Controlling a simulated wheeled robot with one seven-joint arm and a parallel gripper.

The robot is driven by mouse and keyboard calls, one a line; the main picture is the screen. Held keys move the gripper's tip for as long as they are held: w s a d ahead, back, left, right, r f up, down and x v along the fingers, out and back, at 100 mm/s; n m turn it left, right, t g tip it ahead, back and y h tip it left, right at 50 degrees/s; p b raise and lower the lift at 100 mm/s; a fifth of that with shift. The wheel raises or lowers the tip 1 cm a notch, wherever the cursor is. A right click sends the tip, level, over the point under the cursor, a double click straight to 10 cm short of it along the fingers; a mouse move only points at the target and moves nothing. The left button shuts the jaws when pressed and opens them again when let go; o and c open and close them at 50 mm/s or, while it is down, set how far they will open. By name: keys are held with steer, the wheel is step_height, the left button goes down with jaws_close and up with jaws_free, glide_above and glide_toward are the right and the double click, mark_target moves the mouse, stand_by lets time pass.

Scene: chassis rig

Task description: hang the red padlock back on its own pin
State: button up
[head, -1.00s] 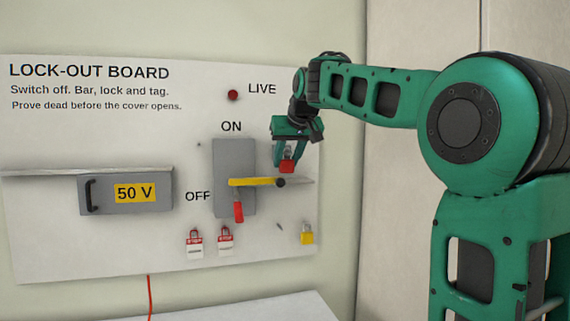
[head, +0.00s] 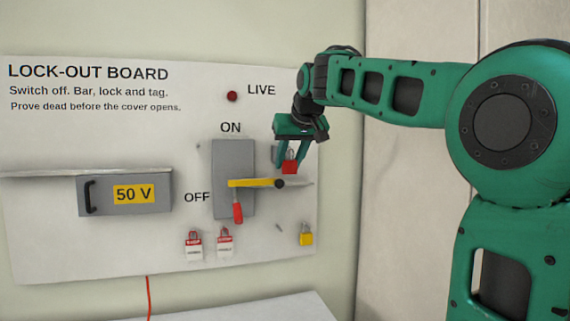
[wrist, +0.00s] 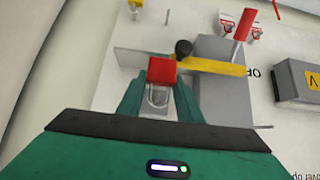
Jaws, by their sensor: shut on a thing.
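The red padlock (head: 289,167) is held by my gripper (head: 290,157) in front of the board, just above the right end of the yellow bar (head: 255,183). In the wrist view the padlock's red body (wrist: 162,70) sits between the green fingers (wrist: 158,98), with its shackle toward my palm. An empty pin (head: 279,227) sticks out of the board at lower right, left of a yellow padlock (head: 306,235) that hangs on the board. The empty pin also shows in the wrist view (wrist: 168,17).
A grey switch box (head: 233,152) with a red handle (head: 238,211) stands behind the yellow bar. Two red-and-white tags (head: 194,245) hang below. A grey 50 V cover box (head: 125,192) is at left. A thin ledge (head: 302,184) lies behind the bar's right end.

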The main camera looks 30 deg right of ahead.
mark_target(296, 161)
steer(key=shift+s+a, duration=0.25)
steer(key=shift+s, duration=1)
steer(key=shift+s+a, duration=0.25)
steer(key=shift+s, duration=1)
steer(key=shift+s, duration=0.1)
